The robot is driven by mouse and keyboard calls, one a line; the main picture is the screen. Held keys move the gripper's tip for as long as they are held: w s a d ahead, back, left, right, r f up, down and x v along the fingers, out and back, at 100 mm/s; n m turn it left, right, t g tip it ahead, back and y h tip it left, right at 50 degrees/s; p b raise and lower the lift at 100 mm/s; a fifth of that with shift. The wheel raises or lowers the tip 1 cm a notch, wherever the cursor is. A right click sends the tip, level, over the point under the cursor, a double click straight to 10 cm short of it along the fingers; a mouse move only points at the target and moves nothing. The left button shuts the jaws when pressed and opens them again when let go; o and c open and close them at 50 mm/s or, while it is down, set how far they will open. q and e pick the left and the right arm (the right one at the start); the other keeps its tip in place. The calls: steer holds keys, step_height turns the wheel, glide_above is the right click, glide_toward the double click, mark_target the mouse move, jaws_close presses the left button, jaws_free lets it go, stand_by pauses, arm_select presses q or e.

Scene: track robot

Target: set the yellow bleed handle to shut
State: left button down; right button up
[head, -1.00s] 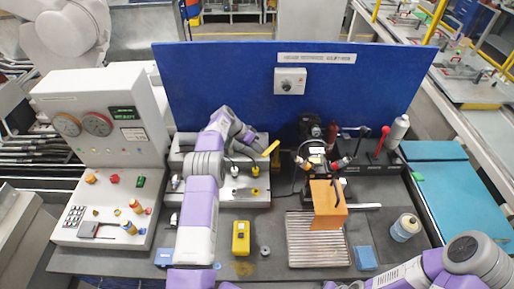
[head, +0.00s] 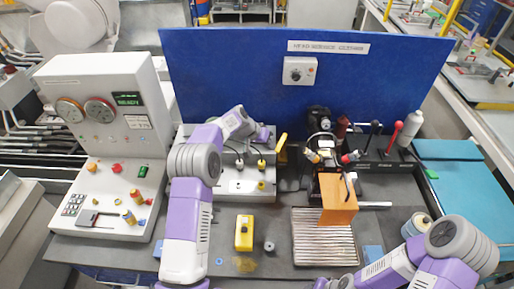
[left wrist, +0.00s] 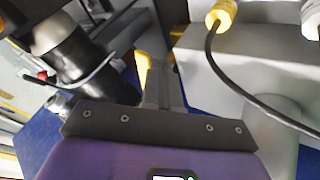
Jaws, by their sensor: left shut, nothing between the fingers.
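The yellow bleed handle (head: 282,143) stands steeply tilted at the right end of the grey valve block (head: 232,187) in the head view. It also shows in the left wrist view (left wrist: 143,68), just left of my fingertips. My left gripper (head: 266,135) is shut and empty, close beside the handle on its left. In the left wrist view the shut fingers (left wrist: 163,82) are alongside the handle; I cannot tell whether they touch it. The handle's pivot is hidden. My right arm comes in at the lower right; its fingers are out of the picture.
A blue panel (head: 220,75) stands behind the bench. An orange block (head: 338,202) stands on a ribbed plate (head: 322,247) at right. Black and red levers (head: 392,137) are farther back. A yellow box (head: 244,233) lies in front. Yellow-ended cables (left wrist: 221,14) run near my left gripper.

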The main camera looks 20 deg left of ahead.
mark_target(277, 151)
arm_select(q)
steer(key=d+n+b, duration=0.1)
steer(key=d+n+t+y, duration=0.1)
steer(key=shift+s+d+n+b, duration=0.3)
steer(key=shift+b, duration=0.1)
steer(key=shift+d, duration=0.4)
arm_select(e)
steer(key=shift+s+f, duration=0.1)
steer(key=shift+f, duration=1.4)
arm_select(q)
steer(key=shift+d, duration=0.1)
steer(key=shift+w+a, duration=0.55)
steer(key=shift+a, duration=0.1)
steer(key=shift+r, duration=0.2)
steer(key=p+v, duration=0.2)
steer(key=v, duration=0.8)
steer(key=shift+s+d+p, duration=0.3)
steer(key=shift+d+p, duration=0.05)
steer(key=shift+p, duration=0.05)
arm_select(e)
steer(key=r, duration=0.1)
steer(key=s+r, duration=0.1)
steer(key=r, duration=0.1)
steer(key=shift+s+a+r, duration=0.15)
steer(key=shift+a, duration=0.05)
